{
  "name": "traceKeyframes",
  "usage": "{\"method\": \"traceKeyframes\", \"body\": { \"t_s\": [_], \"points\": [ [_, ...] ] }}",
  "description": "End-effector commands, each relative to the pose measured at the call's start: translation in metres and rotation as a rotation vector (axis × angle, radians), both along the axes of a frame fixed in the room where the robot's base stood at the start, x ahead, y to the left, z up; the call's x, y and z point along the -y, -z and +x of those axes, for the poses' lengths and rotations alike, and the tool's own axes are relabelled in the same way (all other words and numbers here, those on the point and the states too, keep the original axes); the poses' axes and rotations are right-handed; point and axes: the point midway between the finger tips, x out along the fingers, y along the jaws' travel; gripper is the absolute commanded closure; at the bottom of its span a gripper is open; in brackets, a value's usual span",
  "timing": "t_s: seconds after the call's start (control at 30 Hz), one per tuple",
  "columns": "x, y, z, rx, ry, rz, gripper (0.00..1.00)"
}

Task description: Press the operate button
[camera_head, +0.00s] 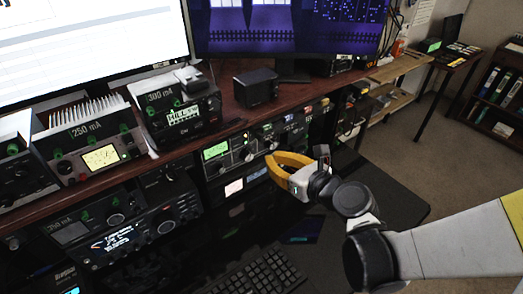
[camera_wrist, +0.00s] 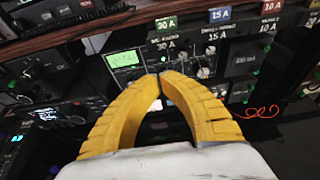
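My gripper (camera_head: 272,158) has yellow fingers whose tips meet in the wrist view (camera_wrist: 162,76), with nothing visible held between them. It is in front of the lower shelf's equipment, just right of a unit with a lit green display (camera_head: 215,150). That display also shows in the wrist view (camera_wrist: 123,59), left of and above the fingertips. Round knobs (camera_wrist: 208,50) sit on the panels to the right of the tips. I cannot read which control is the operate button. The fingers hide part of the panels, and contact with a panel cannot be told.
The wooden shelf edge (camera_head: 165,158) runs above the lower equipment. A radio with a lit display (camera_head: 118,240) is at lower left, and a keyboard (camera_head: 255,275) lies on the black desk. Coloured labels (camera_wrist: 219,15) mark upper panels. A red cord (camera_wrist: 262,111) lies at right.

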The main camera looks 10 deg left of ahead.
Motion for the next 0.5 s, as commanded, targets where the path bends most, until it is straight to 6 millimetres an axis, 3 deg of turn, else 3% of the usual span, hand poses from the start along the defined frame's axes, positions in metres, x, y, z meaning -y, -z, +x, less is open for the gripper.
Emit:
{"method": "traceKeyframes", "body": {
  "t_s": [0.5],
  "points": [
    [-0.075,0.030,0.063,0.001,-0.003,-0.001,1.00]
  ]
}}
